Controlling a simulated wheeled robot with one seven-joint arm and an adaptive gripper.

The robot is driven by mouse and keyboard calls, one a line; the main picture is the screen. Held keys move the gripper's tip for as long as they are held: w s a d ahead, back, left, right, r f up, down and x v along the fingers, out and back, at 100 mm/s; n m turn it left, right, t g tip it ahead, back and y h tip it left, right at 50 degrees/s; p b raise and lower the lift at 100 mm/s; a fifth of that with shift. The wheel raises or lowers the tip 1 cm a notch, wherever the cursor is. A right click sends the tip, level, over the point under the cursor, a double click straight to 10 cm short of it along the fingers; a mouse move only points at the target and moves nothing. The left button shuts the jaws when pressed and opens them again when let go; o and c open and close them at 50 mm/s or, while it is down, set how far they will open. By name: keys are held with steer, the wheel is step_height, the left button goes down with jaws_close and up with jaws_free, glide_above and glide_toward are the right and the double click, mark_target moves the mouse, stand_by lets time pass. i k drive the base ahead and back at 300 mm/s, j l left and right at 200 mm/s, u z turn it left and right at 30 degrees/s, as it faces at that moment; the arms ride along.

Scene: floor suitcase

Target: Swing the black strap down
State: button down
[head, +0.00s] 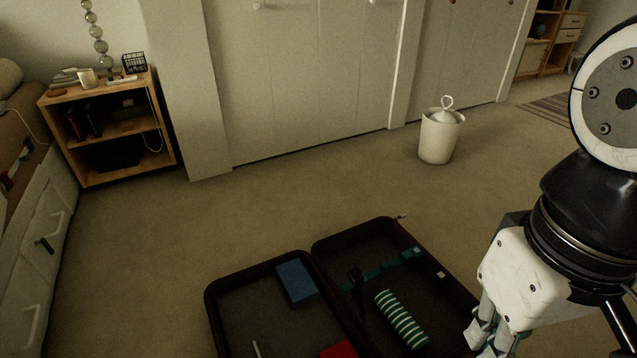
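An open dark suitcase (309,254) lies on the carpet at the bottom middle. A small black piece (355,277), which looks like part of a strap, lies in its right half, near the middle divide. A teal strap (385,267) runs beside it towards a teal patch near the right wall. My gripper (488,342) points down at the bottom right, at the suitcase's right edge in the picture. Its fingers are partly cut off by the frame's lower edge, so I cannot tell whether they are open or shut. The suitcase's near end is also cut off.
The suitcase holds a blue item (296,282), a red item (339,349) and a green-and-white striped roll (402,320). A white bin (440,135) stands beyond it. A wooden nightstand (110,125) and white drawers (42,240) are at left.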

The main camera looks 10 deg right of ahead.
mark_target(356, 295)
steer(key=j+z, duration=0.15)
steer(key=j, duration=0.25)
steer(key=k+j+z, duration=0.2)
steer(key=j, duration=0.2)
steer(key=k+j+z, duration=0.15)
steer(key=j, duration=0.25)
steer(key=k+j+z, duration=0.15)
steer(key=j, duration=0.2)
steer(key=k+j+z, duration=0.2)
steer(key=j, duration=0.2)
steer(key=k+l+u, duration=0.25)
steer(key=k+l, duration=0.2)
steer(key=l, duration=0.25)
steer(key=k+l+u, duration=0.2)
steer(key=k+l, duration=0.3)
steer(key=l, duration=0.15)
steer(key=i+j+z, duration=0.2)
steer(key=i+j, duration=0.55)
steer(key=i, duration=0.15)
